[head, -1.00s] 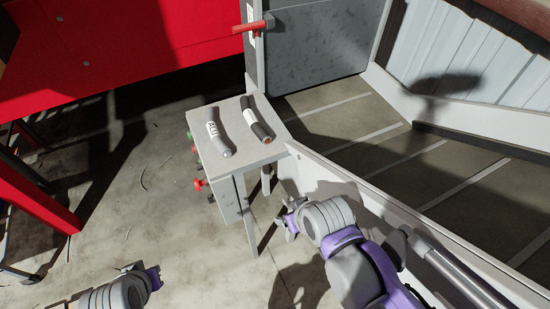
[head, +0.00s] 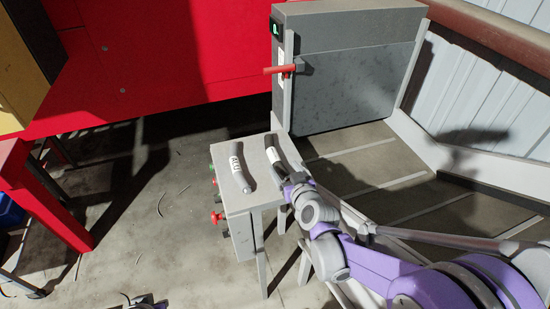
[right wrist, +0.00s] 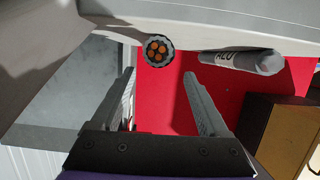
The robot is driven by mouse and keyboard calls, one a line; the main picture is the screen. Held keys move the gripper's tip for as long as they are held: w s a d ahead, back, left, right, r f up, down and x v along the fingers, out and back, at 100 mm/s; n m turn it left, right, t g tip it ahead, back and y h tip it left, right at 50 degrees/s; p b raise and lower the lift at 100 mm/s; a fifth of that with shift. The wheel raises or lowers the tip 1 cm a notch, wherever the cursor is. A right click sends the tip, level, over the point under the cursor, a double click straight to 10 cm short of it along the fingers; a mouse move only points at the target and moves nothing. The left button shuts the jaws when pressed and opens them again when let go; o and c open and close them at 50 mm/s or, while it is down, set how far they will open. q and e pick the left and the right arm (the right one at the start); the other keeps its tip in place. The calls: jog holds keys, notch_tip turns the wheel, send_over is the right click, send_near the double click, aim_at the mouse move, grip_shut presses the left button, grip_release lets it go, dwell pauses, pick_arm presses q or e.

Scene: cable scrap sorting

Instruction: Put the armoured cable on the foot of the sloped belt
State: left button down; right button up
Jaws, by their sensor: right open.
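The dark cable (head: 279,155) with a white label lies on the small grey stand. Its near end, with a pale ring around several copper cores, faces me in the right wrist view (right wrist: 158,51); I take it as the armoured cable. My right gripper (head: 291,187) is at this end, open; in the right wrist view its fingers (right wrist: 159,80) stand on either side of the line to the cable end, with nothing between them. The sloped belt (head: 375,165), dark with pale cross strips, lies right of the stand. My left gripper (head: 147,301) is cut off at the bottom edge.
A grey cable marked ALU (head: 241,168) lies left of the dark one; it also shows in the right wrist view (right wrist: 243,61). The stand (head: 236,200) has red knobs (head: 218,217) on its left side. A grey panel (head: 350,90) with a red handle (head: 283,69) stands behind.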

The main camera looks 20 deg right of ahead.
aim_at(277, 159)
jog(key=x, duration=0.7)
jog(key=shift+w+a, duration=0.2)
jog(key=shift+w, duration=0.1)
grip_shut()
